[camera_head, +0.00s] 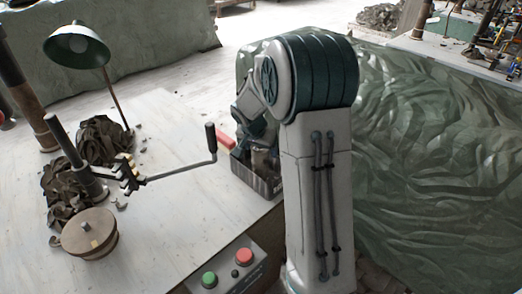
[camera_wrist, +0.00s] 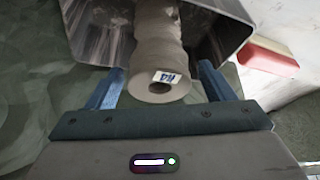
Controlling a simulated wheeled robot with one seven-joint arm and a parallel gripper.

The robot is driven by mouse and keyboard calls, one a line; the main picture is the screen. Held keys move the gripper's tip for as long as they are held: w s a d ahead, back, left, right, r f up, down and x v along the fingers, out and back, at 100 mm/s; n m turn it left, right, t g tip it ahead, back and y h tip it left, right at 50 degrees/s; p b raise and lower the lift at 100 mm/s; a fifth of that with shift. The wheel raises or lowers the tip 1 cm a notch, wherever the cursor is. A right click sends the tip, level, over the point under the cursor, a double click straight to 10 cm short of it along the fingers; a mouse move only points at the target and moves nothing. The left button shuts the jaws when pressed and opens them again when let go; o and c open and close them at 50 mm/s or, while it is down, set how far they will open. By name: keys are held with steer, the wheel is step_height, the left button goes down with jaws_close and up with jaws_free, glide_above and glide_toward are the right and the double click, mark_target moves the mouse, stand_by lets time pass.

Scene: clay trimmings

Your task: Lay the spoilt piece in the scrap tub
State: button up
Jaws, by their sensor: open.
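A grey clay piece (camera_wrist: 158,50), roundish with a hole in its near end and a small marked label, shows in the wrist view. It lies partly within a dark, shiny-walled tub (camera_wrist: 222,30). My gripper (camera_wrist: 158,88) is open, with one blue finger on each side of the piece's near end. I cannot tell whether the fingers touch it. In the head view the dark tub (camera_head: 262,186) stands at the table's right edge, partly behind my arm.
A red block (camera_head: 221,137) lies by the tub; a red and pale block (camera_wrist: 268,57) shows in the wrist view. A crank handle (camera_head: 185,169), a round wooden block (camera_head: 90,234), dark clay trimmings (camera_head: 100,138), a lamp (camera_head: 77,46) and a button box (camera_head: 228,270) occupy the table.

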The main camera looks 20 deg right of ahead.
steer(key=v, duration=1)
steer(key=s+a+n+y, duration=0.1)
steer(key=s+a+n, duration=0.3)
steer(key=s, duration=0.9)
steer(key=s+a+r+n+y, duration=0.1)
steer(key=s+a+n, duration=0.3)
steer(key=s, duration=0.9)
steer(key=shift+n+y, duration=0.5)
steer(key=shift+y, duration=0.1)
steer(key=shift+a+r, duration=0.15)
